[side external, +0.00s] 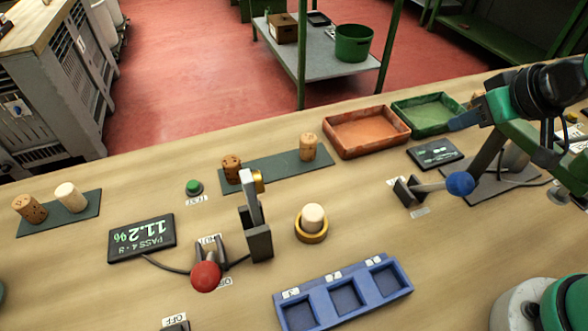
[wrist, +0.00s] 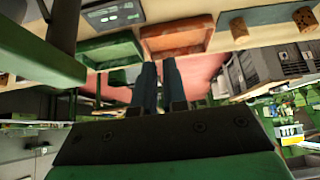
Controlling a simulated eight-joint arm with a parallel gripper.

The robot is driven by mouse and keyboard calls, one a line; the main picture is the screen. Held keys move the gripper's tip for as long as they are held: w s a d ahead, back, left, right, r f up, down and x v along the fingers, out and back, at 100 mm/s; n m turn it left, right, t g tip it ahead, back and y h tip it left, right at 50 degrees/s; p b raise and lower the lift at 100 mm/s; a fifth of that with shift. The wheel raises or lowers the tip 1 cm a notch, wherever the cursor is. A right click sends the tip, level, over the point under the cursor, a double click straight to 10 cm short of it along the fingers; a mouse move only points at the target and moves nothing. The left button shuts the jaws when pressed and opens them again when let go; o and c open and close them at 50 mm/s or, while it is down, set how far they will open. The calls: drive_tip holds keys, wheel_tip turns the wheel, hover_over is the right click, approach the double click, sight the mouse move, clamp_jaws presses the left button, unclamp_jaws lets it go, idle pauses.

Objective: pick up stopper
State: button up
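Several cork stoppers stand on the bench in the side external view. A speckled stopper (side external: 231,168) and a plain stopper (side external: 308,147) are on the dark central mat. A pale stopper (side external: 313,217) is in a brass ring. A brown stopper (side external: 30,208) and a pale stopper (side external: 66,197) stand on the left mat. My gripper (side external: 462,121) is raised at the right, near the green tray, apart from these stoppers. In the wrist view my gripper (wrist: 160,68) has a narrow gap between its fingers and nothing visible in it. Two stoppers (wrist: 303,19) (wrist: 239,27) show at upper right.
An orange tray (side external: 365,132) and a green tray (side external: 427,114) are at the back edge. A blue three-compartment tray (side external: 296,313) is in front. A lever device with a red knob (side external: 205,276), another with a blue knob (side external: 460,184), and a display (side external: 141,239) are obstacles.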

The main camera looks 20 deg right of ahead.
drive_tip(key=o, duration=0.9)
drive_tip(key=g, duration=0.7)
hover_over(313, 212)
drive_tip(key=f, duration=0.5)
drive_tip(key=shift+w+d+f, duration=0.15)
drive_tip(key=shift+d+f, duration=0.05)
drive_tip(key=shift+d, duration=0.15)
drive_tip(key=shift+a+f, duration=0.25)
drive_tip(key=shift+a, duration=0.05)
drive_tip(key=shift+a+f, duration=0.1)
drive_tip(key=shift+f, duration=2.7)
